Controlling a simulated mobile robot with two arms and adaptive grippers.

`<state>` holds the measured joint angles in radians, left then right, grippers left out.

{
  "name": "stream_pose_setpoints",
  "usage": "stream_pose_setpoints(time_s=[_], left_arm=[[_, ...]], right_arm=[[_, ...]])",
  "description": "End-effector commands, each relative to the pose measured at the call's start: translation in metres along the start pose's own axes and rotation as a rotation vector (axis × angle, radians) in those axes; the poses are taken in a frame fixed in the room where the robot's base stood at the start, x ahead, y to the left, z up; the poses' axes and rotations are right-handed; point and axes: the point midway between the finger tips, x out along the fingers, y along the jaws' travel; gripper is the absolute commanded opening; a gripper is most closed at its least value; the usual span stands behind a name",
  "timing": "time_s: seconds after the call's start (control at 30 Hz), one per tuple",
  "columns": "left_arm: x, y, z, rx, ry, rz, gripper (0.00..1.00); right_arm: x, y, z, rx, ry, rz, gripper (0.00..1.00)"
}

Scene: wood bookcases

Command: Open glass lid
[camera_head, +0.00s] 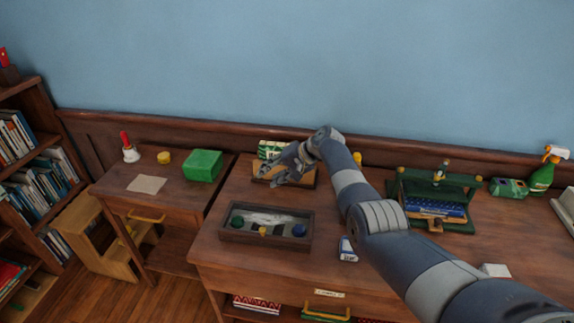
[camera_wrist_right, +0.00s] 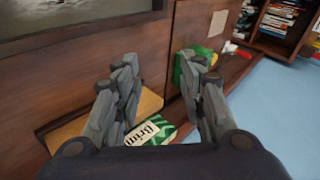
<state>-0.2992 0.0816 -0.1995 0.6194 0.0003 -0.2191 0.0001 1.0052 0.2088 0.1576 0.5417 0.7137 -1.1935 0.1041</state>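A dark wooden box (camera_head: 308,241) lies on the desk in the head view. A glass lid (camera_head: 265,219) with a pale reflection seems to lie flat over it, and green and blue round things show inside. A small yellow knob (camera_head: 263,231) sits at its front. Part of the box's dark frame and glass (camera_wrist_right: 70,14) shows at the upper left of the wrist view. My right gripper (camera_head: 265,172) is behind and above the box, apart from it. Its fingers (camera_wrist_right: 158,66) are spread and empty in the wrist view. My left gripper is not in view.
A green-and-white pack (camera_head: 270,148) and a tan tray (camera_head: 306,180) are behind and below my right gripper. A green rack (camera_head: 462,224) stands to the right. A small blue-and-white box (camera_head: 347,250) is near my arm. A lower table (camera_head: 118,190) holds a green box (camera_head: 203,165).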

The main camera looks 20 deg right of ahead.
Motion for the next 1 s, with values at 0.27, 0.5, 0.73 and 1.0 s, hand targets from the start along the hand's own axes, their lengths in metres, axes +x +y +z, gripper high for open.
stream_pose_setpoints(time_s=[0.27,0.5,0.73,1.0], left_arm=[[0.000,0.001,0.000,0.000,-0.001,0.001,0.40],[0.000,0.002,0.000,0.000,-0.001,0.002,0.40],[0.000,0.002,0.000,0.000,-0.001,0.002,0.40],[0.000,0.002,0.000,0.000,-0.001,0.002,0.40]], right_arm=[[-0.030,0.001,0.000,-0.002,0.002,0.002,0.38],[-0.067,0.001,0.000,-0.002,0.003,0.002,0.38],[-0.101,0.000,0.000,-0.002,0.002,0.001,0.38],[-0.113,0.000,0.001,0.000,-0.001,0.001,0.38]])
